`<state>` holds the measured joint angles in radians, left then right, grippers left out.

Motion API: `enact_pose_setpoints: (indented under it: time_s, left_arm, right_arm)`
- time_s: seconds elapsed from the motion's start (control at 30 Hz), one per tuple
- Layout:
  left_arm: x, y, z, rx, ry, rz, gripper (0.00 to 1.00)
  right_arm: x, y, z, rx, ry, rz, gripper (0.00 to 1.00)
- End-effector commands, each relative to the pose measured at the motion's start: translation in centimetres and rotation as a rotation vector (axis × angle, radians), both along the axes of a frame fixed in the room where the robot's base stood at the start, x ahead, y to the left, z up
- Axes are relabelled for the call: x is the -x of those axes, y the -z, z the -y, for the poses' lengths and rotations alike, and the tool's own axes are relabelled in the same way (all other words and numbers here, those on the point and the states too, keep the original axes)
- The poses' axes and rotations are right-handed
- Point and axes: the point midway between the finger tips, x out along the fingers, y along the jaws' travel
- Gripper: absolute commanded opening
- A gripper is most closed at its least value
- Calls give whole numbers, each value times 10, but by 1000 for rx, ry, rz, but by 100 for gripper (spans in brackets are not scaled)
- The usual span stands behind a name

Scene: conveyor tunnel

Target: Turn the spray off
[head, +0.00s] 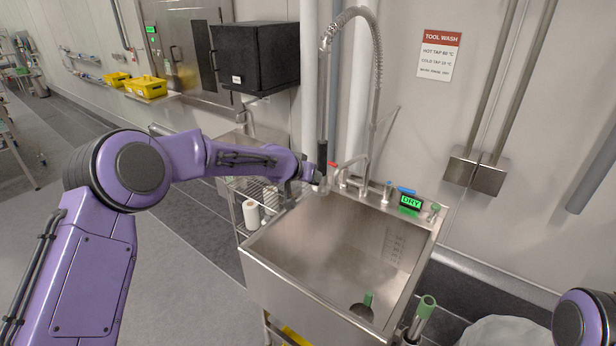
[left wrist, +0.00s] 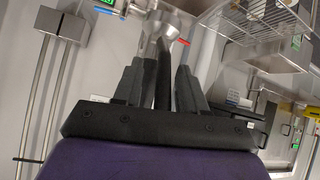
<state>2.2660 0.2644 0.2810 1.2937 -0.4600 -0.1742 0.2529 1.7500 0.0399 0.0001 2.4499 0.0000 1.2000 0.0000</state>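The spray has a black handle (head: 322,157) hanging from a coiled steel hose (head: 375,60) at the sink's left back corner. Its metal head (head: 322,187) points down, and I see no water. My left gripper (head: 312,174) is at the spray, partly hidden by my wrist. In the left wrist view its two black fingers (left wrist: 160,80) stand apart, with a dark upright part between them that looks like the spray handle (left wrist: 165,75). A gap shows on the right side; contact on the left is unclear. My right gripper is out of view.
The steel sink (head: 262,262) has a red tap lever (head: 332,164), a blue tap lever (head: 406,190) and a green-lit DRY display (head: 410,203) along its back. A wire rack (head: 236,190) stands left. A green-topped tube (head: 426,306) stands at the right front.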

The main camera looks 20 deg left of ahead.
Motion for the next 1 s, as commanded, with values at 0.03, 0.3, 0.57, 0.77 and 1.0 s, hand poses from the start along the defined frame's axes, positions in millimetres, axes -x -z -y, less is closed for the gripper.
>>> enact_pose_setpoints:
  time_s: [0.03,0.3,0.57,0.77,1.0]
  left_arm:
    - [0,1,0,0,0,-2,41]
    - [13,-6,-3,-1,1,-2,41]
    - [57,-42,-11,-1,1,1,41]
    - [78,-61,-16,0,0,0,41]
    - [81,-65,-16,0,0,-2,41]
  right_arm:
    - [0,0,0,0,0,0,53]
    - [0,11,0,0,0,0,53]
    - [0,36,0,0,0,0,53]
    - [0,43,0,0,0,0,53]
    - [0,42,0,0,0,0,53]
